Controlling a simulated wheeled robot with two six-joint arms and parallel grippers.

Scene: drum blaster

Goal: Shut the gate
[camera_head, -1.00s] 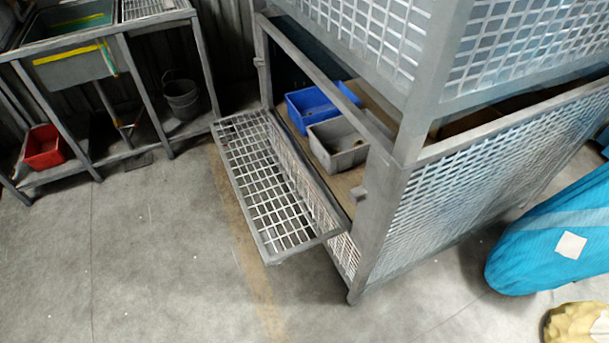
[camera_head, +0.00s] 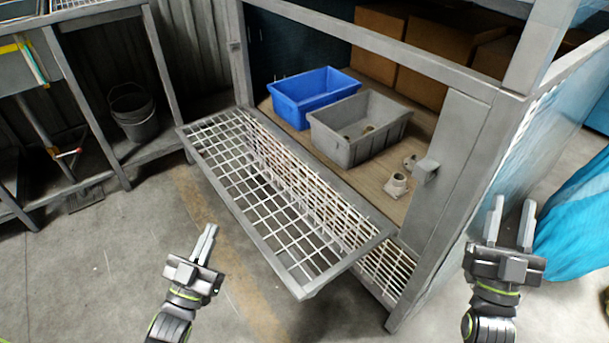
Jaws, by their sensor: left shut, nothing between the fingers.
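The gate (camera_head: 298,291) is a grey-framed wire mesh panel on the front of a large metal cage (camera_head: 455,190). It is folded down and outward, sticking out from the cage front, so the opening above it is clear. My left gripper (camera_head: 208,235) is shut and empty, in front of the gate's outer edge and to its left, apart from it.
Inside the cage are a blue bin (camera_head: 312,92), a grey bin (camera_head: 360,125), a small pale fitting (camera_head: 397,186) and cardboard boxes (camera_head: 425,75). A bucket (camera_head: 132,112) stands on a bench's lower shelf at left. A blue covered object (camera_head: 580,225) is at right. The floor in front is open.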

